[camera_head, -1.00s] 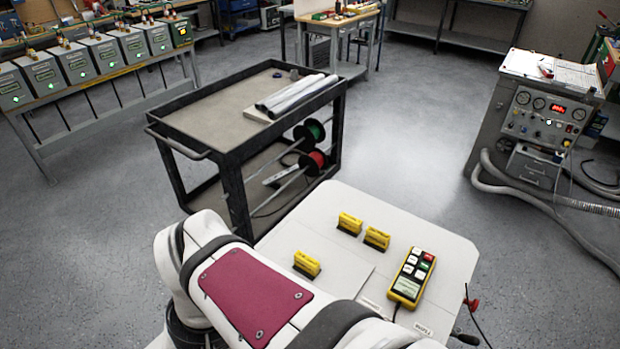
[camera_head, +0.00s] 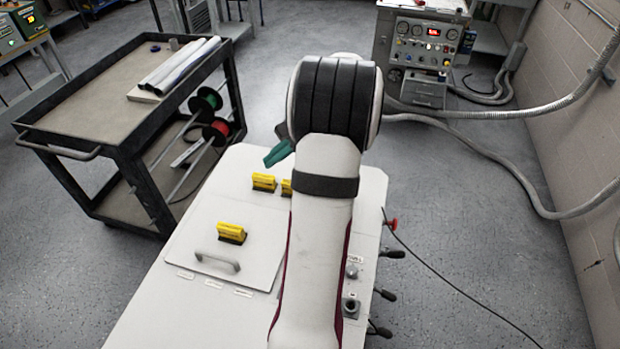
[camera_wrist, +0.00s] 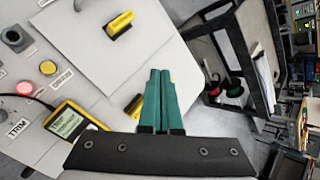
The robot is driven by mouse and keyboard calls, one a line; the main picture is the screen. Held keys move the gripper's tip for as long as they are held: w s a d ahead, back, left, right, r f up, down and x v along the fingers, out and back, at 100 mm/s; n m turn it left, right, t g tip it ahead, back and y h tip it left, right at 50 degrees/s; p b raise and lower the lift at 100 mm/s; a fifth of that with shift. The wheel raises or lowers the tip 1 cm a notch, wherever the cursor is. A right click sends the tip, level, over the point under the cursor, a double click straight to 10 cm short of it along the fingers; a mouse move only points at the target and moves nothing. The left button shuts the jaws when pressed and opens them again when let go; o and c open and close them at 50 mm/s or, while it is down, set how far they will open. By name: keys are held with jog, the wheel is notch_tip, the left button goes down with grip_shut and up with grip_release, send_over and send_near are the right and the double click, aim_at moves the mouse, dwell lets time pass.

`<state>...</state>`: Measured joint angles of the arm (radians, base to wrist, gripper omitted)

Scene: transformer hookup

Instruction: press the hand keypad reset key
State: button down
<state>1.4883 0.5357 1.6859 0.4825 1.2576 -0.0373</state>
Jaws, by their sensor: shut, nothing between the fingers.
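The yellow hand keypad (camera_wrist: 70,122) shows partly in the wrist view, left of my gripper. Its screen end and cable are visible, while its keys are hidden behind the dark gripper body. In the head view my arm covers the keypad. My gripper (camera_wrist: 159,72) has teal fingers that lie together, shut and empty. In the head view a teal fingertip part (camera_head: 278,153) sticks out left of my wrist, above the table's far part. I cannot tell its height, and no contact with the keypad shows.
The white table (camera_head: 140,310) carries yellow blocks (camera_head: 231,233) (camera_head: 263,182) and a panel with a grey handle (camera_head: 215,260). A lit red button (camera_wrist: 25,88) sits near the keypad cable. A black cart (camera_head: 90,115) stands at left, a gauge console (camera_head: 415,50) at the back.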

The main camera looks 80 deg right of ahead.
jog(key=s+d+f+m+h, duration=0.1)
jog(key=s+d+f+m, duration=0.1)
jog(key=s+d, duration=0.2)
jog(key=s+d+f+m+h, duration=0.2)
jog(key=s+d, duration=0.3)
jog(key=s, duration=0.4)
jog(key=shift+f+m+t, duration=0.15)
jog(key=shift+m+t, duration=0.15)
jog(key=shift+m, duration=0.1)
jog(key=shift+f, duration=4.45)
jog(key=shift+f, duration=0.4)
jog(key=shift+f, duration=0.35)
jog(key=shift+r, duration=0.8)
